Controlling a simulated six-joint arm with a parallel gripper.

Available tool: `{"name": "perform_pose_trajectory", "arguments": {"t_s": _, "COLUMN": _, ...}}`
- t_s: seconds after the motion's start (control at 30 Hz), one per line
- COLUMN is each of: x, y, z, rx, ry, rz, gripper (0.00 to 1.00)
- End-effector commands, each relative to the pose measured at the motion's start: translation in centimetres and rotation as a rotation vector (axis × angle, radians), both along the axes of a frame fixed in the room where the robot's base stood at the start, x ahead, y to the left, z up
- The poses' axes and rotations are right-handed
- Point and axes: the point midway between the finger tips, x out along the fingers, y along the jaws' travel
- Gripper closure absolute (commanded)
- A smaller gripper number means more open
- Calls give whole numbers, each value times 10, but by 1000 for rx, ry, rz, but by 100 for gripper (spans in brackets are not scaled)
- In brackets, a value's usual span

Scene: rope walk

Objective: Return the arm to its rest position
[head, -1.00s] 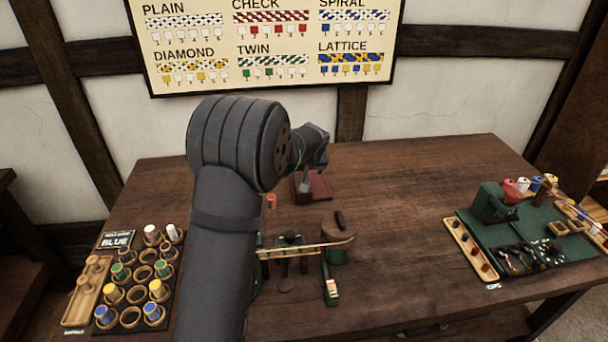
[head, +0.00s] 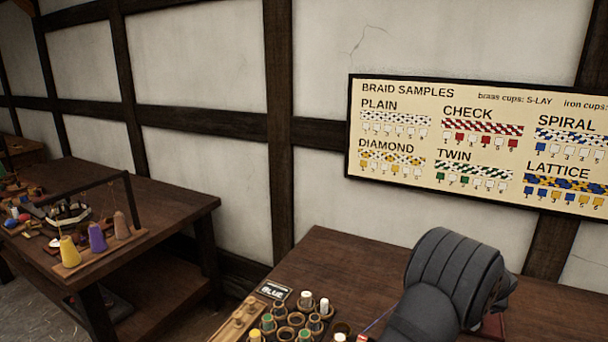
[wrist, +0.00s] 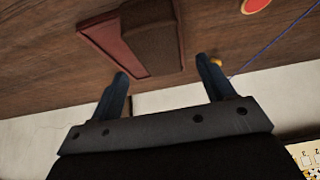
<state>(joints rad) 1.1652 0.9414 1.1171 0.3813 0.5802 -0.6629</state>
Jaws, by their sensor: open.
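My dark grey arm (head: 455,275) rises at the lower right of the head view, over the wooden bench (head: 335,255). It hides my gripper there. In the wrist view my gripper (wrist: 162,67) is open, its two dark fingers apart with nothing held between them. Beyond the fingertips a dark brown block (wrist: 152,42) with a red panel (wrist: 105,40) stands on the bench. I cannot tell how far the fingers are from it.
A cup rack (head: 297,325) with several coloured spools stands on the bench left of my arm. A blue thread (wrist: 272,47) runs near a red round thing (wrist: 256,5). Another bench (head: 165,200) with cones is at the left. The braid sample board (head: 470,145) hangs behind.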

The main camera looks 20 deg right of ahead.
Motion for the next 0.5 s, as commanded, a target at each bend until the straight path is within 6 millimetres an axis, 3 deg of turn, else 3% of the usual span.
{"name": "perform_pose_trajectory", "arguments": {"t_s": 0.3, "x": 18, "y": -17, "z": -38, "rx": 0, "ry": 0, "rz": 1, "gripper": 26}}
{"name": "perform_pose_trajectory", "arguments": {"t_s": 0.43, "x": 19, "y": -18, "z": -48, "rx": 0, "ry": 0, "rz": 0, "gripper": 26}}
{"name": "perform_pose_trajectory", "arguments": {"t_s": 0.5, "x": 19, "y": -18, "z": -43, "rx": -2, "ry": 0, "rz": 0, "gripper": 26}}
